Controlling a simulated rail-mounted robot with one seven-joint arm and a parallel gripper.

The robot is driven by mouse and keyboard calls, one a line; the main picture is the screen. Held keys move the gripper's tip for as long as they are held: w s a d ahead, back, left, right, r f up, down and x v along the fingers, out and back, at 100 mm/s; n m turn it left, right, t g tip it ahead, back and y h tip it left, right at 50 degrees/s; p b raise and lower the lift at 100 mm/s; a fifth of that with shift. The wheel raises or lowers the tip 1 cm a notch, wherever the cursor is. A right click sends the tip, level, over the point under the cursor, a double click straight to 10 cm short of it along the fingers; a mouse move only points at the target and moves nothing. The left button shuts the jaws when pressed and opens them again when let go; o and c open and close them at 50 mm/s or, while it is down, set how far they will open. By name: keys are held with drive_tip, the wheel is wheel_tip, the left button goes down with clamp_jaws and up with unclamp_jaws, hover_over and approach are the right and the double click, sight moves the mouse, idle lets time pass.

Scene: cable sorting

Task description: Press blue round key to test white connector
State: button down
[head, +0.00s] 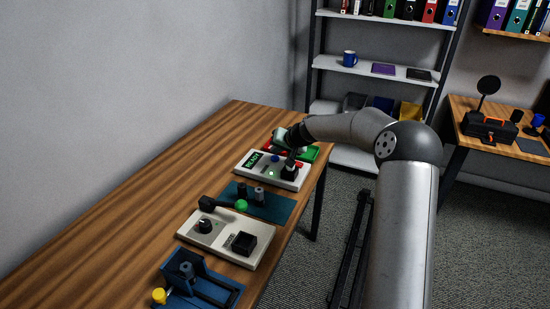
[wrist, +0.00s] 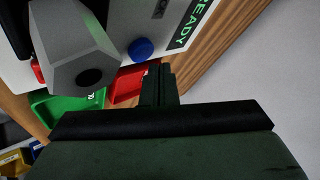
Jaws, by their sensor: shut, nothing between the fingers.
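The tester is a white box (head: 246,170) with a green READY display (head: 252,159). Its blue round key (head: 275,158) also shows in the wrist view (wrist: 140,49). My gripper (wrist: 155,68) is shut and empty. Its dark fingertips show just below the blue key in the wrist view; I cannot tell whether they touch it. In the head view my gripper is over the far right part of the tester and partly hidden by my arm. A pale grey faceted block (wrist: 75,50) stands beside the key; I cannot tell whether it is the white connector.
Red and green trays (wrist: 70,106) lie beyond the tester. Nearer on the wooden table (head: 130,190) are a teal mat (head: 265,204) with small parts, a pale box with a dial (head: 228,238) and a blue fixture (head: 205,287). The table's left side is clear.

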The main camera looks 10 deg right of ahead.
sight(277, 159)
idle(0.4)
drive_tip(key=shift+f+b, duration=0.45)
drive_tip(key=shift+b, duration=0.15)
drive_tip(key=shift+f+b, duration=0.45)
drive_tip(key=shift+b, duration=0.05)
idle(0.4)
drive_tip(key=shift+r, duration=0.1)
idle(0.3)
drive_tip(key=shift+r+p, duration=0.3)
drive_tip(key=shift+r, duration=0.45)
drive_tip(key=shift+r, duration=0.1)
drive_tip(key=shift+r+p, duration=1.2)
drive_tip(key=shift+r, duration=1.25)
